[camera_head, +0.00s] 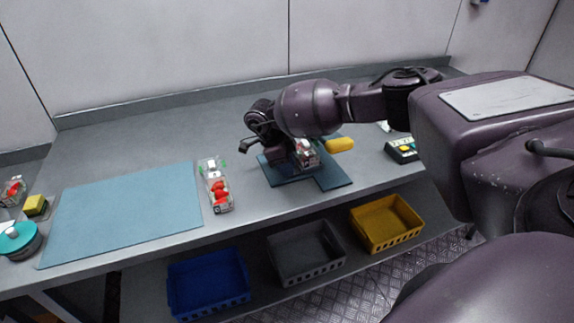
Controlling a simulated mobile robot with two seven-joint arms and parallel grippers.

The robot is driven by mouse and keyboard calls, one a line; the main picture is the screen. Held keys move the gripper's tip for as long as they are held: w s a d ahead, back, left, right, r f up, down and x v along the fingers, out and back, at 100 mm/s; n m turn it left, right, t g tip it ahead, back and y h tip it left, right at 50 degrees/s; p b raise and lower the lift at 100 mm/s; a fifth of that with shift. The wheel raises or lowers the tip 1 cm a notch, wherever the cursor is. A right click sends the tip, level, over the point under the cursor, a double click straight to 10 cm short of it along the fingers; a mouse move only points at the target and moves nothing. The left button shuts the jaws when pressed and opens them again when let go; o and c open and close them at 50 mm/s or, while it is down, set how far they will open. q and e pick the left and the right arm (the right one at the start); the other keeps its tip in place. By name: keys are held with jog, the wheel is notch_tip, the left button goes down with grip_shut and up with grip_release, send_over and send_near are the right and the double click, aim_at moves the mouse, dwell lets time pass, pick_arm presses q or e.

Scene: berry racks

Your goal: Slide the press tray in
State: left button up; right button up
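The press stands on a dark blue mat (333,178) on the bench, mostly hidden behind my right arm. Its yellow handle (341,145) sticks out to the right. A clear punnet (306,153) with something red and white inside shows at its front, under my arm. I cannot make out the press tray separately from the dark parts around it. My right gripper (258,146) is over the left side of the mat, beside the press. One dark fingertip shows at its left, and the rest is hidden or too dark to tell its opening. My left gripper is not in view.
A clear punnet (216,190) with red berries stands left of the press, beside a large light-blue mat (120,215) that is empty. A teal round container (20,240) and a yellow sponge (36,205) are at far left. Blue, grey and yellow crates (388,222) sit below.

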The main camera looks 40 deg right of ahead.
aim_at(302, 159)
grip_shut()
jog(key=d, duration=0.2)
jog(key=s+d, duration=0.1)
jog(key=d, duration=0.1)
jog(key=shift+d, duration=0.35)
jog(key=shift+o, duration=2.4)
grip_release()
jog(key=v, duration=1)
jog(key=shift+a+r, duration=0.2)
jog(key=shift+r, duration=0.15)
